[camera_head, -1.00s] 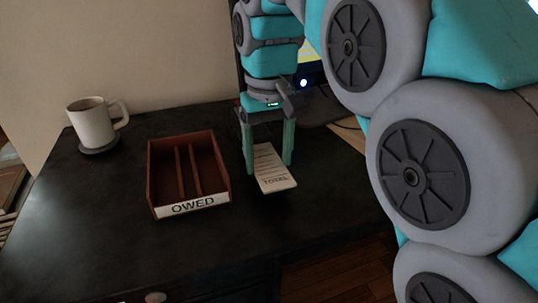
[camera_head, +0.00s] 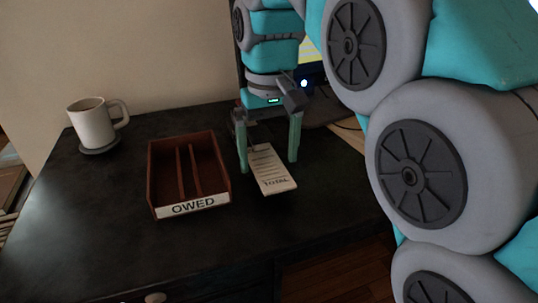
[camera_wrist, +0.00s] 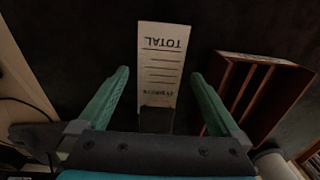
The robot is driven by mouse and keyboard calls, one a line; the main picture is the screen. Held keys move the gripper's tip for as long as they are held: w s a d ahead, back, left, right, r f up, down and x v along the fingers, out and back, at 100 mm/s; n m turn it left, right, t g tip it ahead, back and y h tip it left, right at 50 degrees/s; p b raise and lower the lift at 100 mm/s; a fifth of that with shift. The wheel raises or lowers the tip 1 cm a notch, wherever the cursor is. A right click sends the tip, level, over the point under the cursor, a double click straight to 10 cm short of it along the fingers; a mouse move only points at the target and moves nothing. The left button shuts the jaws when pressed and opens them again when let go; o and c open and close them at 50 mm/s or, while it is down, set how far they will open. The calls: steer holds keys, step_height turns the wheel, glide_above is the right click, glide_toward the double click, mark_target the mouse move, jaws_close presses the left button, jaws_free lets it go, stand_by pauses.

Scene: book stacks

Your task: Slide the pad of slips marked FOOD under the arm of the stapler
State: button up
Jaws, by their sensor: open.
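A narrow white pad of slips (camera_head: 270,172) lies on the dark desk, printed with lines and the word TOTAL at its near end. It also shows in the wrist view (camera_wrist: 160,62), where the heading at its other end is too blurred to read; I cannot make out FOOD. A small dark block (camera_wrist: 157,120) covers that end of the pad; it may be the stapler, but I cannot tell. My gripper (camera_head: 268,166) is open, its two green fingers standing apart on either side of the pad. In the wrist view the fingers (camera_wrist: 160,73) show clear gaps to the pad.
A brown wooden tray (camera_head: 192,205) with slots, labelled OWED, stands left of the gripper. A white mug (camera_head: 92,125) stands on a dark coaster (camera_head: 100,147) at the far left. A lit screen (camera_head: 311,62) is behind the arm. The desk's front area is clear.

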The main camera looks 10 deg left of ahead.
steer(key=shift+r, duration=1.3)
steer(key=shift+s+d+r, duration=0.1)
steer(key=s+d+r, duration=0.1)
steer(key=s+d, duration=0.7)
steer(key=s, duration=0.5)
steer(key=shift+s+r+b, duration=0.25)
steer(key=shift+b, duration=0.1)
steer(key=shift+d, duration=0.1)
